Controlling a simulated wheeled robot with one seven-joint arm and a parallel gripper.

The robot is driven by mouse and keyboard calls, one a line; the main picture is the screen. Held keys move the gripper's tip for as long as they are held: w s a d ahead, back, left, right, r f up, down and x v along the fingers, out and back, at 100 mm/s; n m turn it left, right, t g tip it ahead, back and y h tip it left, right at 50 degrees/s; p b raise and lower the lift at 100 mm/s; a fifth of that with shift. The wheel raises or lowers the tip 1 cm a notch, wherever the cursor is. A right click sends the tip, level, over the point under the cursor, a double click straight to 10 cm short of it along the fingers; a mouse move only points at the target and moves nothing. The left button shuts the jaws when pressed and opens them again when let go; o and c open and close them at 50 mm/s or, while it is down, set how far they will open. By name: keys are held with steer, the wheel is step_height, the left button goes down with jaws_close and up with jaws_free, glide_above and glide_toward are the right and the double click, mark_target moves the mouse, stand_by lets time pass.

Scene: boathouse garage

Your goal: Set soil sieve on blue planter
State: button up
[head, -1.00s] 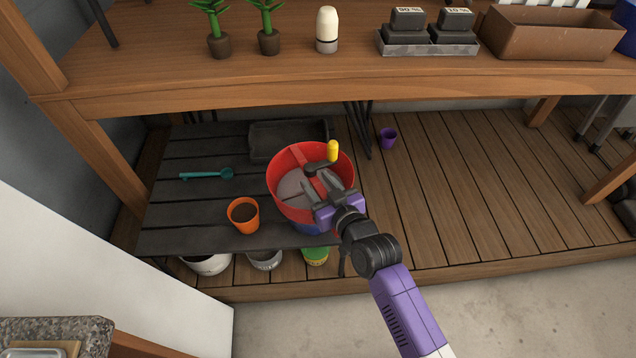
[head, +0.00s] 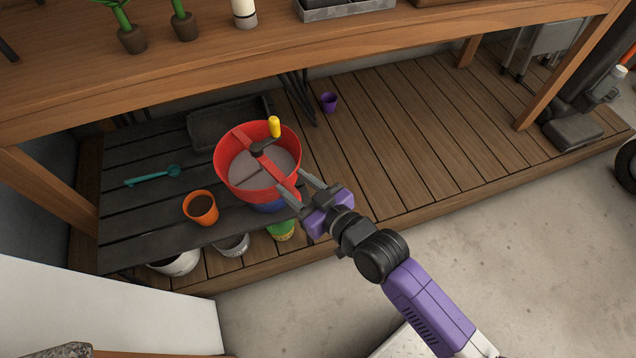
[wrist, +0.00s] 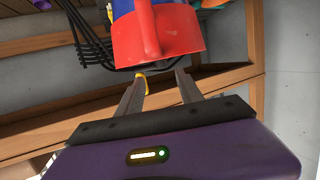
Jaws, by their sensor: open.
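The red soil sieve (head: 232,178), a round tub with a crossbar and a yellow crank knob, sits on top of the blue planter (head: 271,207). Most of the planter is hidden beneath it. The sieve looks about level. My gripper (head: 297,186) is open and empty at the sieve's lower right side, its fingertips close to the wall. In the wrist view, the sieve (wrist: 180,32) is just beyond my open fingers (wrist: 160,78), with a bit of blue above it. I cannot tell whether a finger touches the sieve.
Both stand on a dark slatted table (head: 140,222) under a wooden bench (head: 300,62). An orange pot (head: 201,208), a teal scoop (head: 152,176) and a black tray (head: 228,122) are nearby. A purple cup (head: 329,102) stands on the decking. Open floor lies right.

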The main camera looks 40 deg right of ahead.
steer(key=s+r, duration=0.3)
steer(key=s, duration=0.7)
steer(key=s+r, duration=0.3)
steer(key=s, duration=0.7)
steer(key=s+r+m+h, duration=0.1)
steer(key=s+r, duration=0.3)
steer(key=s, duration=0.6)
steer(key=shift+s+a, duration=0.25)
steer(key=shift+r, duration=0.1)
step_height(320, 180, up, 9)
steer(key=p, duration=0.9)
